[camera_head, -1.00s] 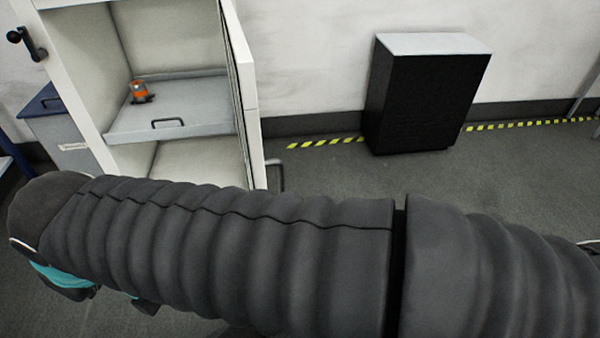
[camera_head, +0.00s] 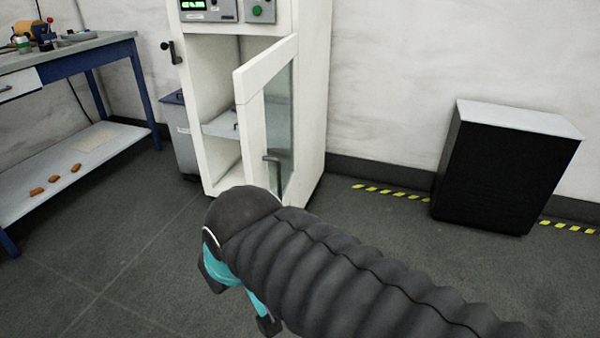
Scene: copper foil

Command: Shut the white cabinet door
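The white cabinet (camera_head: 313,90) stands against the back wall. Its white door (camera_head: 262,73), with a glass pane (camera_head: 279,115), is hinged on the right and stands partly open, swung out toward me. A grey handle (camera_head: 273,161) is on its outer face. A grey shelf (camera_head: 222,125) shows through the gap at left. My gripper (camera_head: 240,298), dark with teal parts, is in front of and below the door, pointing down over the floor. Its fingers look spread apart and empty. It appears apart from the door. The arm's dark sleeve hides part of the floor and possibly the cabinet's lowest front.
A black box with a pale top (camera_head: 508,170) stands at right by a yellow-striped floor line (camera_head: 390,191). A blue-framed workbench (camera_head: 92,52) with a lower shelf is at left. A grey bin (camera_head: 183,140) sits beside the cabinet. The floor between is clear.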

